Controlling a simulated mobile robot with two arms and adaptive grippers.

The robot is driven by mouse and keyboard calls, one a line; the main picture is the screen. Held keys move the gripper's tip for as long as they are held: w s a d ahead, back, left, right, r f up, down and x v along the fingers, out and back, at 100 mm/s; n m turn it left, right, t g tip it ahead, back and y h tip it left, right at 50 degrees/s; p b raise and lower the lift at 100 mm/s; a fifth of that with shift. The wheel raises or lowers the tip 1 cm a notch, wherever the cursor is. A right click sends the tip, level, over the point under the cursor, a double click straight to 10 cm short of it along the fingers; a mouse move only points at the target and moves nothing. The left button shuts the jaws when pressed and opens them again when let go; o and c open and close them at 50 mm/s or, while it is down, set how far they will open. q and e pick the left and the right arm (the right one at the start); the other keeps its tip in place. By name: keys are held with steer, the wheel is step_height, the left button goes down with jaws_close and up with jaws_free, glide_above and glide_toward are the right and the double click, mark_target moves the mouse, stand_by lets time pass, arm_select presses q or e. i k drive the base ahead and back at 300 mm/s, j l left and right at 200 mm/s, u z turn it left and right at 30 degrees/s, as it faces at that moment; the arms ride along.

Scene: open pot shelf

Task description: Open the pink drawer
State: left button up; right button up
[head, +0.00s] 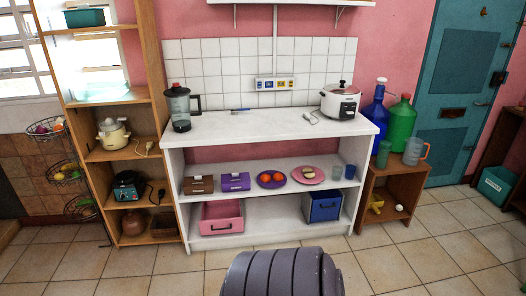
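The pink drawer (221,211) is at the left end of the lower level of the white shelf unit (268,126). It looks like a pink box, with a dark handle on its front face. I look down on it from the front, and its upper inside seems to show. How far it is pulled out is hard to tell from here. Neither of my grippers is in view. Only a grey rounded part of my own body shows at the bottom middle, in front of the shelf and apart from the drawer.
A blue drawer (323,207) is at the right end of the lower level. Small boxes and plates stand on the level above. A blender (180,107) and a rice cooker (340,101) are on top. A wooden shelf (144,155) stands left. The tiled floor in front is clear.

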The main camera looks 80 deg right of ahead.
mark_target(219, 216)
steer(key=z, duration=2.15)
steer(key=i+z, duration=0.1)
